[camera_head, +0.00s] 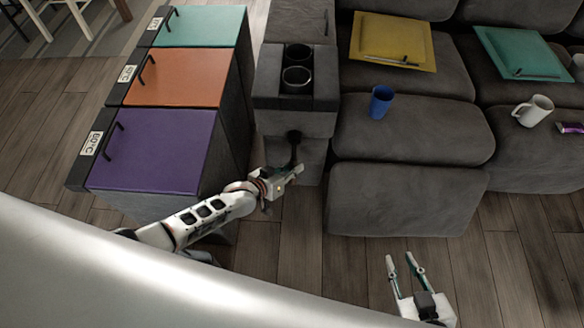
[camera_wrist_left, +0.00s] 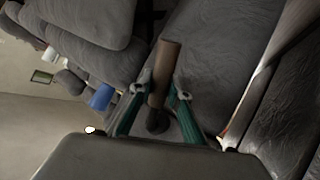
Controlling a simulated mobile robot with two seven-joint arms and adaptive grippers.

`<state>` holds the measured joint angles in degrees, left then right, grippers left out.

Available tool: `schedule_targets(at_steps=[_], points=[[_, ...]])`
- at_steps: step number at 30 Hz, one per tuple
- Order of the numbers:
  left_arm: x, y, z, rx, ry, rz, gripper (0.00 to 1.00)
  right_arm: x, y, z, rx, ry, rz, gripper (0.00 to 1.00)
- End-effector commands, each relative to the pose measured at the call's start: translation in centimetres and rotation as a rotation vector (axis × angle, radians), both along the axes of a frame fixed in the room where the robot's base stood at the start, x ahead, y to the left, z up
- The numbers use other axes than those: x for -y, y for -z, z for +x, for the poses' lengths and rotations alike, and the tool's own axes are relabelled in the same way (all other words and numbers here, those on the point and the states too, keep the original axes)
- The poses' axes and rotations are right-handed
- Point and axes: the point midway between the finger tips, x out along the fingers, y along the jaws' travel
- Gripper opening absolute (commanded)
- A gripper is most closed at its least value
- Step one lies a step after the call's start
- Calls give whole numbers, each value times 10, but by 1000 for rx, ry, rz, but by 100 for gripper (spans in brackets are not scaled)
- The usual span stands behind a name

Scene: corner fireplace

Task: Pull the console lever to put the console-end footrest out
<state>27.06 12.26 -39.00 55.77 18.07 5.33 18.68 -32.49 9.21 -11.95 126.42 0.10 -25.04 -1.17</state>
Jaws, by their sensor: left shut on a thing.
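The console lever (camera_head: 294,145) stands on the lower front of the grey console (camera_head: 312,121), beside the end seat. My left gripper (camera_head: 285,178) is at the lever. In the left wrist view its green-padded fingers are shut around the lever, whose brown handle (camera_wrist_left: 164,75) sticks up between them. The console-end footrest (camera_head: 405,200) is a grey padded block in front of the end seat (camera_head: 410,132). It juts further out over the floor than the neighbouring seat front. My right gripper (camera_head: 404,262) is open and empty over the floor in front of the footrest.
Purple (camera_head: 150,152), orange (camera_head: 182,77) and teal (camera_head: 208,26) lidded bins stand in a row left of the console. A blue cup (camera_head: 381,102) stands on the end seat; a white mug (camera_head: 533,111) is further right. Floor (camera_head: 515,260) is clear at the right front.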

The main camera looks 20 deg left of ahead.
Motion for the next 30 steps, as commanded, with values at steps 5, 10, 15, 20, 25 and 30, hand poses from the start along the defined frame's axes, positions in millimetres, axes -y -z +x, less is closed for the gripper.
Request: schedule_targets(at_steps=[5, 10, 15, 20, 25, 30], points=[[0, 1, -1, -8, 0, -1, 0, 0, 1, -1, -2, 0, -1, 25], [0, 1, -1, -8, 0, -1, 0, 0, 1, -1, -3, 1, 0, 25], [0, 1, -1, -7, 1, -2, 35, 0, 1, -1, -2, 1, 0, 25], [2, 1, -2, -7, 1, -3, 35, 0, 1, -1, -1, 1, 0, 25], [2, 0, -2, -7, 2, -4, 35, 0, -1, 0, 0, 4, 2, 25], [-1, -3, -9, -7, 2, -6, 35, 0, 0, 0, 0, 3, 2, 25]])
